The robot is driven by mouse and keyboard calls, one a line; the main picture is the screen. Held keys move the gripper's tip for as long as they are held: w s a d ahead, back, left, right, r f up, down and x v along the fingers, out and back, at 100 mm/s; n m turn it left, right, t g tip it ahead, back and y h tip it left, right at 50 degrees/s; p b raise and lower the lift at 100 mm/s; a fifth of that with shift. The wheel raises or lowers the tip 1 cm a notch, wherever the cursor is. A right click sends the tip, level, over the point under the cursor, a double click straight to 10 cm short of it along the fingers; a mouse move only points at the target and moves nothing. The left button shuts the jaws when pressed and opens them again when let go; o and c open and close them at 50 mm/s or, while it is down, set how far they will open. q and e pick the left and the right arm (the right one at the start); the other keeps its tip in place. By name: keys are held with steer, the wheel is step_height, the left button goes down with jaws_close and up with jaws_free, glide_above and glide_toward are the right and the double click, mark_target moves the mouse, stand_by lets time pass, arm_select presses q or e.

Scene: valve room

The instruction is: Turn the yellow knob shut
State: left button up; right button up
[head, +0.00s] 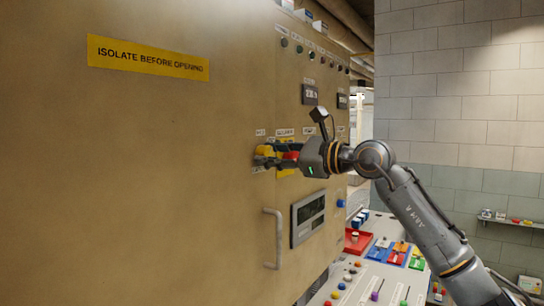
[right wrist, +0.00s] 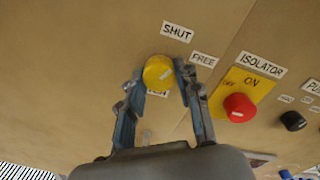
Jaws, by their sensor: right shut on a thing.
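The yellow knob (right wrist: 158,72) is on the beige cabinet front and also shows in the head view (head: 264,150). A SHUT label (right wrist: 177,32) is above it and a FREE label (right wrist: 203,59) to its right. Another label below it is mostly hidden. A pale mark shows on the knob's right half, roughly towards the FREE side. My right gripper (right wrist: 161,75) has one finger on each side of the knob and is shut on it; it comes in from the right in the head view (head: 270,155). My left gripper is not in view.
A red isolator knob (right wrist: 238,107) on a yellow plate sits close to the right finger, with a black knob (right wrist: 293,121) beyond. In the head view, a door handle (head: 273,240) and a display (head: 308,217) are below. A console with coloured controls (head: 375,280) stands lower right.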

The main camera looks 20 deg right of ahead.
steer(key=n, duration=0.5)
steer(key=shift+n, duration=0.3)
stand_by(0.4)
steer(key=o, duration=1.1)
steer(key=shift+o, duration=0.2)
steer(key=shift+s, duration=0.1)
steer(key=v, duration=1.2)
steer(key=shift+a, duration=0.2)
